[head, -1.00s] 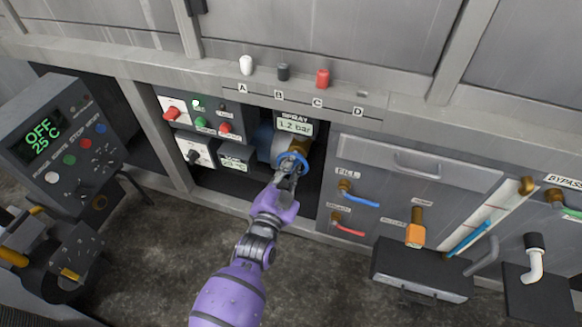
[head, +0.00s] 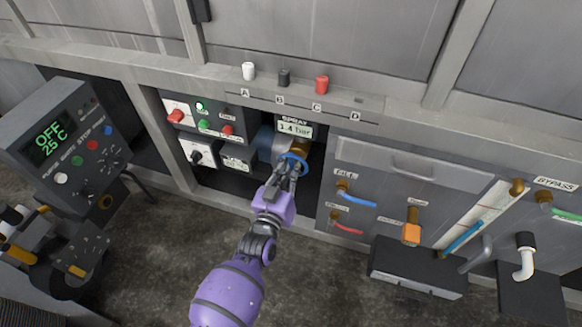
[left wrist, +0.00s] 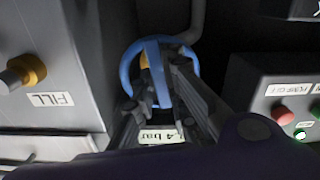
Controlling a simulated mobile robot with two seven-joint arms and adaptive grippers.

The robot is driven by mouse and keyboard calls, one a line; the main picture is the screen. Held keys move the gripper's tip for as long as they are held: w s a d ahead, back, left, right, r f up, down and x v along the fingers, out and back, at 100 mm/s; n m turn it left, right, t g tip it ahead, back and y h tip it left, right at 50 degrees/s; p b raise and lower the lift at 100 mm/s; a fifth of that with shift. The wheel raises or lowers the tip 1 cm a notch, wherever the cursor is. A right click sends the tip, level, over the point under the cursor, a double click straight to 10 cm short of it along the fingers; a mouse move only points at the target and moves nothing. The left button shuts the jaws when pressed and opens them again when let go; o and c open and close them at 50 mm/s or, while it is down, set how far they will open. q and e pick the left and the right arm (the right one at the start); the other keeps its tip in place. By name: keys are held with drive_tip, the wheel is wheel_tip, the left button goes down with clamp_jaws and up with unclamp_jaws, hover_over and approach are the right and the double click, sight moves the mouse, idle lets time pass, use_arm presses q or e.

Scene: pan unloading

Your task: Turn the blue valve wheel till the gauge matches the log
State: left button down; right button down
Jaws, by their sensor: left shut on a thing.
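The blue valve wheel (head: 300,158) sits on its brass stem in the dark recess below the SPRAY gauge. The gauge (head: 294,127) appears to read 1.4 bar. My left gripper (head: 289,168) is shut on the wheel, its arm reaching up from below. In the left wrist view the fingers (left wrist: 162,88) close on a spoke inside the blue ring (left wrist: 128,68). The gauge (left wrist: 160,136) also shows there, partly cut off by my fingers. I cannot identify the log; a small panel (head: 238,159) left of the wheel is too small to read.
Switch panels (head: 205,119) flank the recess on the left, and a grey cabinet with FILL fittings (head: 343,187) on the right. White, black and red knobs (head: 321,84) stand on the ledge above. A control box (head: 60,135) stands at the left.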

use_arm(q)
drive_tip(key=shift+n, duration=0.9)
drive_tip(key=c, duration=1.8)
unclamp_jaws()
drive_tip(key=shift+o, duration=0.2)
drive_tip(key=v, duration=1.2)
drive_tip(key=shift+s, duration=0.1)
